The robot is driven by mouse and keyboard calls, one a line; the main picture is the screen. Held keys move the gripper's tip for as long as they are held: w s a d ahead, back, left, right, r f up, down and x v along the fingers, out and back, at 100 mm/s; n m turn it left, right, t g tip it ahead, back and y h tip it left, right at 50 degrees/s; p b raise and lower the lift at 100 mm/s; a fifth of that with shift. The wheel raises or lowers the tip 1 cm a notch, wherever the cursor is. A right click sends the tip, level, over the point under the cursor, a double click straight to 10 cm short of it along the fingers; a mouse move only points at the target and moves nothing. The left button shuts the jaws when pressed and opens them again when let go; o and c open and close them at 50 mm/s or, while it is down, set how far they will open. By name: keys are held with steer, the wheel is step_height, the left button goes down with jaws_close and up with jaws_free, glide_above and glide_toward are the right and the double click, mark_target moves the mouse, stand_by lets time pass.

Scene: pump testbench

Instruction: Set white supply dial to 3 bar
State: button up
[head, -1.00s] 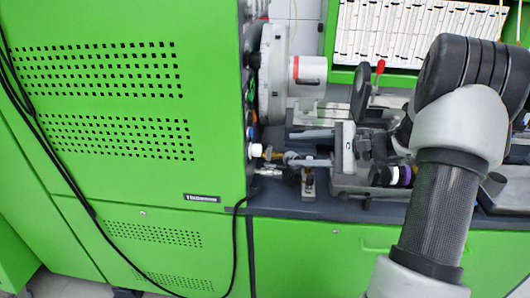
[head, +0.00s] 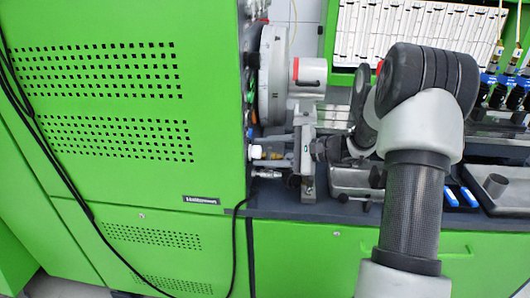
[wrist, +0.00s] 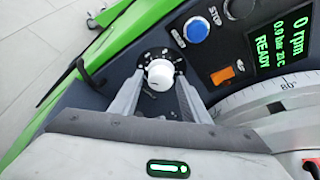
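The white supply dial (wrist: 160,74) is a round white knob on a dark plate with white marks around it. It also shows on the right edge of the green cabinet in the head view (head: 254,151). My gripper (wrist: 160,84) is open, with one finger on the left and one on the right of the dial. Narrow dark gaps seem to show between fingers and knob; contact is hard to tell. In the head view my gripper (head: 268,154) points left at the dial.
A large graduated wheel (wrist: 270,110) lies close on the right. A bench with metal fixtures and a tray (head: 495,190) extends to the right.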

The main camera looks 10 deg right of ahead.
steer(key=c, duration=0.8)
steer(key=shift+r+p, duration=0.1)
steer(key=shift+p, duration=0.4)
steer(key=shift+w+d+f+m+g+y+p, duration=0.15)
steer(key=shift+m+g+y+p, duration=1.1)
steer(key=shift+m, duration=1.8)
steer(key=shift+w+f+m+g+y+p, duration=0.15)
steer(key=shift+m+g+y+p, duration=0.5)
steer(key=shift+m+g, duration=1.8)
steer(key=shift+w+d+f+m+g+y+p, duration=0.2)
steer(key=shift+m+g+y+p, duration=0.75)
steer(key=shift+m, duration=2.75)
steer(key=shift+a+r+h, duration=0.15)
steer(key=shift+r+h, duration=0.05)
steer(key=shift+h, duration=0.05)
